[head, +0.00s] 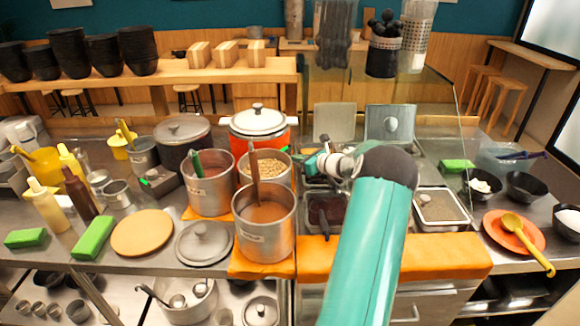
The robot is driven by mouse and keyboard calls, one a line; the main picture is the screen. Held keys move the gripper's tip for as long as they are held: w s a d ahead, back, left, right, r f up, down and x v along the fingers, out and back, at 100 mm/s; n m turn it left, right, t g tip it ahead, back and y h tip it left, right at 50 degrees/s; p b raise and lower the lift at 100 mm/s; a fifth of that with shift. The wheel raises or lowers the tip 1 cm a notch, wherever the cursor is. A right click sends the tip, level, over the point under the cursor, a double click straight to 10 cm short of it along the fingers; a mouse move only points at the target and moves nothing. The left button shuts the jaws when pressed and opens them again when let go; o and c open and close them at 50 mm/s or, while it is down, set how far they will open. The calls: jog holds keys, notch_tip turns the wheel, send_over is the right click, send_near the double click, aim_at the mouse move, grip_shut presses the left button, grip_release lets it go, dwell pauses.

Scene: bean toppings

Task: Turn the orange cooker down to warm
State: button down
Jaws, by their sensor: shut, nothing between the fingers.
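Tall metal pots with ladles (264,222) crowd the space in front of the cooker. A dark lidded cooker (184,130) stands left of it. Sunken topping containers (440,207) lie right of my arm. A glass panel rises behind them.

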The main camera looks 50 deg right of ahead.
jog(key=shift+w, duration=0.45)
jog(key=shift+a+f, duration=0.15)
jog(key=shift+f, duration=0.1)
dwell(0.6)
jog(key=shift+a, duration=1.1)
jog(key=shift+a+f, duration=0.15)
